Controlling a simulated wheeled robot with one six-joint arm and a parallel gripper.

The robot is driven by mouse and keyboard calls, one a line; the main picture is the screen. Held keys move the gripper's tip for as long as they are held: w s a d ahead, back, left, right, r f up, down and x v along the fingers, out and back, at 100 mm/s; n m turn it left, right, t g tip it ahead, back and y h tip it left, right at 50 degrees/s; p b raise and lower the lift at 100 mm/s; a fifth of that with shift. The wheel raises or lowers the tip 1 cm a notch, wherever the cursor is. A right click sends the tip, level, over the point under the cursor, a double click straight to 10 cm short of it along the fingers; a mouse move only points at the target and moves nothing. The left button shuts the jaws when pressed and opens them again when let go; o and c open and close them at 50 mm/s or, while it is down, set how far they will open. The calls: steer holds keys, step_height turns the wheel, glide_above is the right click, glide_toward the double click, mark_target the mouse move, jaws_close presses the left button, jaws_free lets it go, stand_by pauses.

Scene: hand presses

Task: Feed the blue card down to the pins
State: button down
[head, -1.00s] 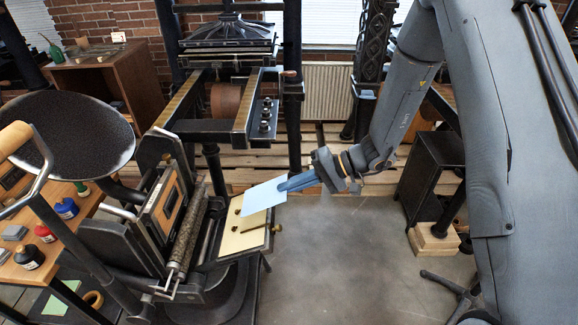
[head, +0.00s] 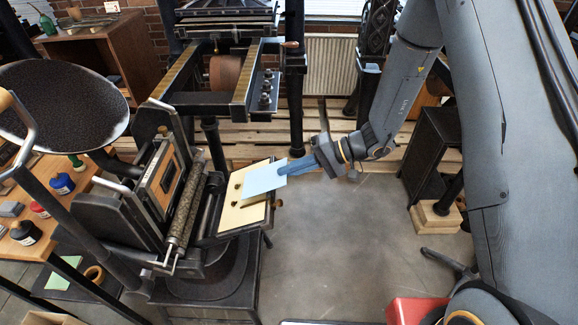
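The light blue card (head: 263,179) is in the head view, over the upper part of a cream-faced board (head: 240,216) on the hand press. My gripper (head: 292,168) is shut on the card's right edge and reaches in from the right. The card lies nearly flat above the board and covers part of it. I cannot tell whether it touches the board. A brass-coloured piece sits at the board's right edge.
The press's inked roller (head: 187,215) and wood-framed form stand just left of the board. A big dark round disc (head: 62,115) is at the upper left. Ink bottles (head: 62,183) stand on a wooden table at left. Bare floor (head: 330,240) lies right of the press.

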steer(key=shift+a+f+b, duration=0.35)
steer(key=shift+a+f, duration=0.05)
steer(key=shift+f, duration=0.3)
steer(key=shift+a+f+b, duration=0.35)
steer(key=shift+a+f, duration=0.05)
steer(key=shift+f, duration=0.25)
steer(key=shift+a+f+b, duration=0.35)
steer(key=shift+a+f, duration=0.05)
steer(key=shift+f, duration=0.3)
steer(key=c, duration=2.4)
jaws_free()
steer(key=shift+c, duration=0.2)
steer(key=o, duration=0.5)
steer(key=shift+c, duration=0.2)
steer(key=shift+d, duration=0.15)
steer(key=shift+p+v, duration=0.4)
steer(key=shift+v, duration=1.7)
steer(key=shift+d+r, duration=0.1)
